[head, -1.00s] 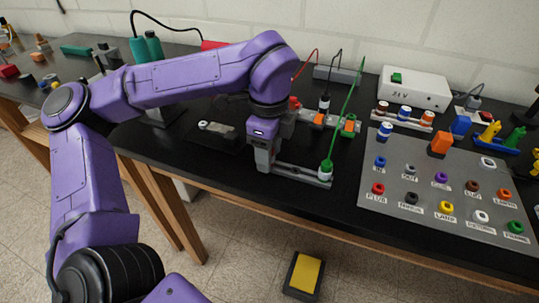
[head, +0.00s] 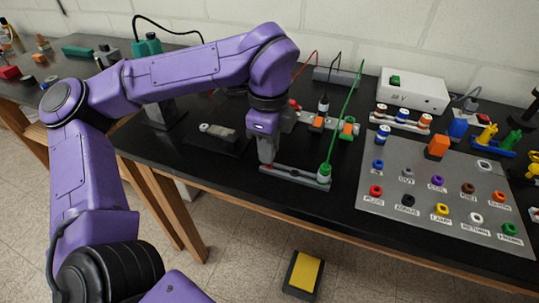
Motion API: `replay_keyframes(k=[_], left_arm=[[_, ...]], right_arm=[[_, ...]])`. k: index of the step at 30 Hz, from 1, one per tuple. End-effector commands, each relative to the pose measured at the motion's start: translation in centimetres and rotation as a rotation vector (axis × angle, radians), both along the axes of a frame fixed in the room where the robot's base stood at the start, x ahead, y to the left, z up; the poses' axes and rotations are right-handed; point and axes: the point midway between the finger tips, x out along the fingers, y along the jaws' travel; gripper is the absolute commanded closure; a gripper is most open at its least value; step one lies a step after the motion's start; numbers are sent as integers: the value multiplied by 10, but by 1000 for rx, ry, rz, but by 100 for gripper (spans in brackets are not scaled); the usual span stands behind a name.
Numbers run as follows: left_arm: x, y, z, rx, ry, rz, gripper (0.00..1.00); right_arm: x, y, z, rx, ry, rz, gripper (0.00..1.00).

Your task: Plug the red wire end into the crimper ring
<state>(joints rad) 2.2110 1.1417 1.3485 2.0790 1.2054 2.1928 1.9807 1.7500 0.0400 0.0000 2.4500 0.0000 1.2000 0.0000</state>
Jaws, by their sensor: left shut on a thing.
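My left gripper (head: 267,161) points down at the left end of a flat grey bar (head: 293,175) near the table's front edge. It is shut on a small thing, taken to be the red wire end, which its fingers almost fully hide. The red wire (head: 306,64) comes down from the back and passes behind my arm. A green wire end (head: 324,171) stands upright at the bar's right end. I cannot make out the crimper ring, or whether the held end touches the bar. My right gripper is out of view.
The green wire (head: 346,117) rises just right of my gripper. A rack with orange clips (head: 318,123) stands behind. A grey panel of labelled coloured sockets (head: 407,172) lies to the right. A dark block (head: 220,138) sits left of the gripper.

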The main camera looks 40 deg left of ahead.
Motion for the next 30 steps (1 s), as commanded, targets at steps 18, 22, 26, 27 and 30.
replay_keyframes(k=[18,22,26,27,30], left_arm=[[0,0,26,1,0,0,100],[0,0,31,1,1,1,100],[0,0,36,1,1,1,100],[0,0,37,1,1,1,100],[0,0,36,1,1,1,100]], right_arm=[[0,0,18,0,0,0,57],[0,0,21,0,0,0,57],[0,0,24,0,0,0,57],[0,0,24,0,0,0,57],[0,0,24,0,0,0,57]])
